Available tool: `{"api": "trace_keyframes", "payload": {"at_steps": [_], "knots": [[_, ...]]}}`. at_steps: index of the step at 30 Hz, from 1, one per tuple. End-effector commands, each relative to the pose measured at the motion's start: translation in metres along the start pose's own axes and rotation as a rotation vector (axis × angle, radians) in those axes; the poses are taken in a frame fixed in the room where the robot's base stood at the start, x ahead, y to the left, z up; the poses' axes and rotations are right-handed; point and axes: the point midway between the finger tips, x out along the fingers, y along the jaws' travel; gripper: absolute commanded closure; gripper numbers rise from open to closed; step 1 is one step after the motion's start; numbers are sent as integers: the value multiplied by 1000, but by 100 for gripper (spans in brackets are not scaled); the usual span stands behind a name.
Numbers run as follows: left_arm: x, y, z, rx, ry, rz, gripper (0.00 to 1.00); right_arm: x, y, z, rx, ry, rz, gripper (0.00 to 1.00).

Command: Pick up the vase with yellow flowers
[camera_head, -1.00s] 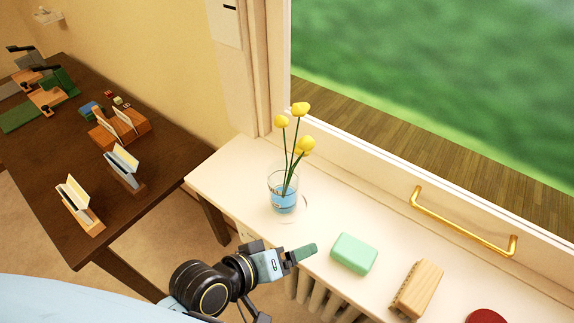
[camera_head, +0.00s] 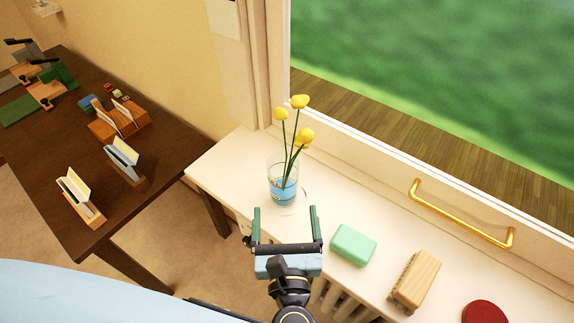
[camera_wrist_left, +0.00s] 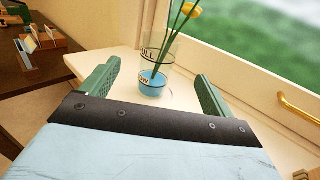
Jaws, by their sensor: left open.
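The vase (camera_head: 283,185) is a clear glass with blue water, upright on the white windowsill. Several yellow flowers (camera_head: 306,137) on green stems stand in it. My left gripper (camera_head: 285,212) is open, its two green fingers pointing toward the vase, with nothing between them. In the head view the vase is just beyond the fingertips. In the left wrist view the vase (camera_wrist_left: 155,72) shows beyond and between the fingers (camera_wrist_left: 155,80), apart from both; the flower heads are mostly cut off at the top. My right gripper is not in view.
On the sill (camera_head: 225,165) to the right of the vase are a green soap-like block (camera_head: 353,245), a wooden brush (camera_head: 416,279) and a red disc (camera_head: 485,314). A window with a brass handle (camera_head: 462,215) runs behind. A dark desk (camera_head: 60,150) with card holders is at left.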

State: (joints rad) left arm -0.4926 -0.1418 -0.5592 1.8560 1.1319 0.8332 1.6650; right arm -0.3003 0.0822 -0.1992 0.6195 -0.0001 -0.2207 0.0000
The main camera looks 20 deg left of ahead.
Motion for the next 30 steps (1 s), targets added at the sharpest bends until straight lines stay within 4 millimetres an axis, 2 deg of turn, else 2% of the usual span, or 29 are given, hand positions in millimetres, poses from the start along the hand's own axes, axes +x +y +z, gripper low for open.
{"api": "trace_keyframes", "payload": {"at_steps": [12, 19, 27, 30], "knots": [[69, 2, 1, -12, 1, 13, 12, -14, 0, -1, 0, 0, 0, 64], [86, 2, 1, -12, 2, 12, 12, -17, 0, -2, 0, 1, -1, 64], [124, 0, 2, -11, 2, 12, 12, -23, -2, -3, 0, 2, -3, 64], [131, 0, 1, -11, 3, 11, 12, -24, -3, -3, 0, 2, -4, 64]]}}
